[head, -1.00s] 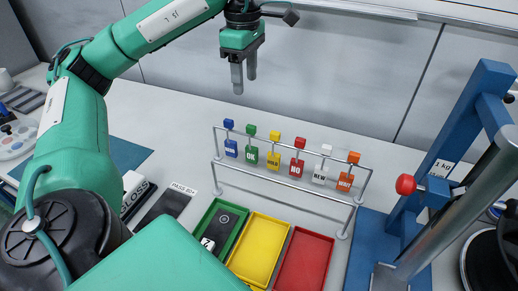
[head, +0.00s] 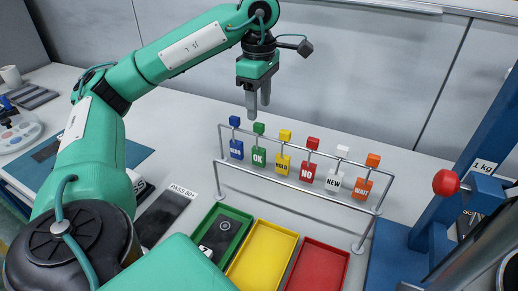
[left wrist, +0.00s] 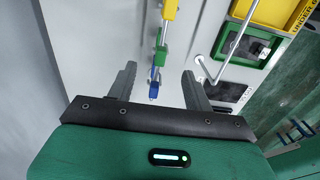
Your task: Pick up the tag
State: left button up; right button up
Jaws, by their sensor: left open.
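Several coloured tags hang in a row from a thin metal rack (head: 303,196): a blue tag (head: 236,149), a green OK tag (head: 259,156), a yellow HOLD tag (head: 283,163), a red NO tag (head: 308,172), a white NEW tag (head: 334,182) and an orange tag (head: 362,188). Each has a small block in its colour on top. My left gripper (head: 258,106) is open and empty, pointing down above and behind the blue and green tags. In the left wrist view the blue piece (left wrist: 154,90) shows between its fingers, apart from both. My right gripper is out of view.
A green tray (head: 222,232), a yellow tray (head: 262,255) and a red tray (head: 318,266) lie in front of the rack. A dark pad (head: 162,217) is left of them. A blue stand with a red knob (head: 446,183) rises at right. The table behind the rack is clear.

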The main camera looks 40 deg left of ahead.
aim_at(259, 124)
pick_arm(q)
notch_tip(259, 124, down, 4)
jog(key=shift+r, duration=0.25)
jog(key=shift+f, duration=2.6)
jog(key=c, duration=1.1)
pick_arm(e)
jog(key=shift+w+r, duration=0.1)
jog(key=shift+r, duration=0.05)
